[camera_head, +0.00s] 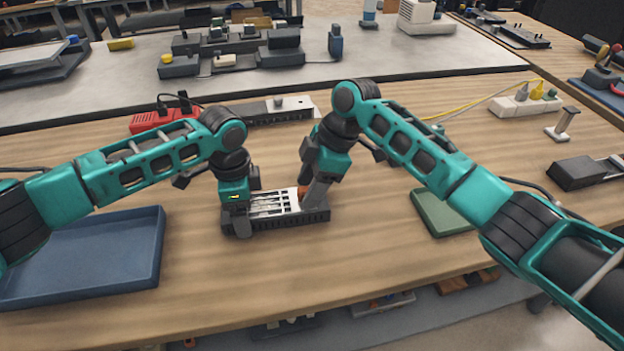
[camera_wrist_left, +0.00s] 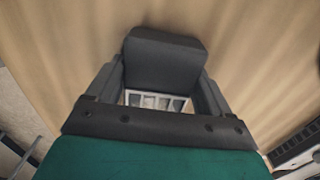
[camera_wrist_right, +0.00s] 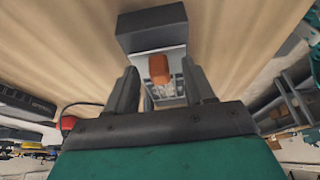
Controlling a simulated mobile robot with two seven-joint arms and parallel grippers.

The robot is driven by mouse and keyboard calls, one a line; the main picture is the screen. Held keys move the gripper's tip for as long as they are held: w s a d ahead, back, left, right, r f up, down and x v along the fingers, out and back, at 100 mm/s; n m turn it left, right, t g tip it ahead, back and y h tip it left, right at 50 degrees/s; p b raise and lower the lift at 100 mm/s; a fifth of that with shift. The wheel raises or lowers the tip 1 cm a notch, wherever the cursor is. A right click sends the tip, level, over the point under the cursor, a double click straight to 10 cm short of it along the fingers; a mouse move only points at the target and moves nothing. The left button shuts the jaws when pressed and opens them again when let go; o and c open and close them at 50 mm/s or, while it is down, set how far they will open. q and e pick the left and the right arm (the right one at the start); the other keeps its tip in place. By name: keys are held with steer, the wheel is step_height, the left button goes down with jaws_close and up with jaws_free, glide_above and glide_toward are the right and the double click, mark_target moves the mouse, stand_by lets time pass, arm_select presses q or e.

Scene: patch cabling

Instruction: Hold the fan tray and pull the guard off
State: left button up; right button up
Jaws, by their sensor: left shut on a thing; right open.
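The fan tray (camera_head: 290,222) is a dark, low box lying on the wooden table in the middle of the head view. A pale slotted guard (camera_head: 268,204) lies on top of it. My left gripper (camera_head: 242,227) is shut on the tray's left end; in the left wrist view the tray's dark end block (camera_wrist_left: 165,62) sits between the fingers. My right gripper (camera_head: 309,202) is at the tray's right end. In the right wrist view its fingers (camera_wrist_right: 160,88) stand apart, with an orange tab (camera_wrist_right: 159,68) in line between them. Contact with the tab cannot be told.
A blue tray (camera_head: 150,262) lies at the left and a green mat (camera_head: 442,212) at the right. A red box (camera_head: 158,120) with plugs and a dark strip (camera_head: 262,112) lie behind the fan tray. Bare table lies in front.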

arm_select(q)
steer(key=shift+s+f, duration=0.2)
steer(key=shift+f, duration=0.1)
arm_select(e)
jaws_close()
stand_by(0.4)
stand_by(0.6)
stand_by(0.5)
steer(key=shift+r, duration=0.7)
stand_by(0.8)
arm_select(q)
steer(key=shift+a, duration=0.1)
arm_select(e)
steer(key=shift+r, duration=1.85)
arm_select(q)
steer(key=o, duration=1)
steer(key=shift+w, duration=0.1)
arm_select(e)
steer(key=shift+w, duration=0.1)
arm_select(q)
steer(key=shift+o, duration=0.6)
arm_select(e)
steer(key=shift+r, duration=0.1)
